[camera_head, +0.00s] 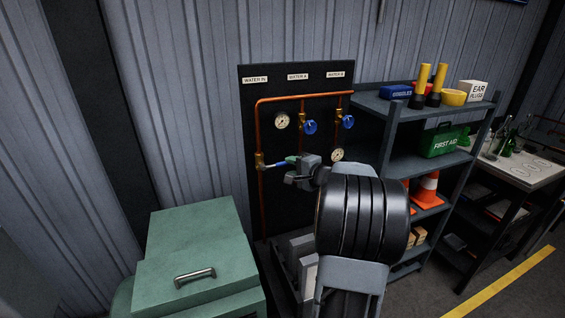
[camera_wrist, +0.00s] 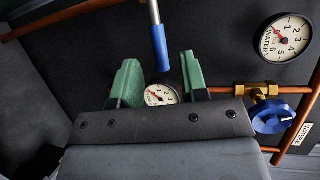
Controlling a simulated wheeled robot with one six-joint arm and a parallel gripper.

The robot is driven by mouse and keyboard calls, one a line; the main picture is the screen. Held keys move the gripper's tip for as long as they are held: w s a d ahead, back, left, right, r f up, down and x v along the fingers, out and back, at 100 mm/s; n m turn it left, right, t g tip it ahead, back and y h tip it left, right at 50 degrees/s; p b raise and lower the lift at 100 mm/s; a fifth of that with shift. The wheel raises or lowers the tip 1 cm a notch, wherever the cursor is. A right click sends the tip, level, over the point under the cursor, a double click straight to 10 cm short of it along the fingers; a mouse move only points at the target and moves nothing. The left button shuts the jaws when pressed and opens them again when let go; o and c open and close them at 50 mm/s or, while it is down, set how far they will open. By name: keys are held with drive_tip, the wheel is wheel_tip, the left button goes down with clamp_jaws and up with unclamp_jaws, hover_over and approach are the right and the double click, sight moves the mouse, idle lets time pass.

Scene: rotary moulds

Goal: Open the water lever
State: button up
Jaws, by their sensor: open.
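The water lever (camera_head: 276,163) sticks out to the right, roughly level, from a brass valve (camera_head: 260,161) on the left copper pipe. In the wrist view its blue grip (camera_wrist: 159,48) and bare metal shaft (camera_wrist: 154,12) come down from the top edge. My gripper (camera_head: 293,160) is at the lever's free end. In the wrist view my gripper (camera_wrist: 159,62) is open, its green fingers on either side of the end of the blue grip, with a visible gap on both sides.
The black panel (camera_head: 250,120) carries copper pipes, a gauge (camera_head: 282,121), another gauge (camera_head: 337,155) and blue handwheels (camera_head: 310,127) (camera_head: 348,121). A green lidded box (camera_head: 195,245) stands at lower left. A shelf (camera_head: 400,160) with a first-aid case (camera_head: 443,141) stands right.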

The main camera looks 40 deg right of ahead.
sight(284, 165)
drive_tip(key=shift+p+x, duration=0.4)
drive_tip(key=shift+x, duration=1.95)
clamp_jaws()
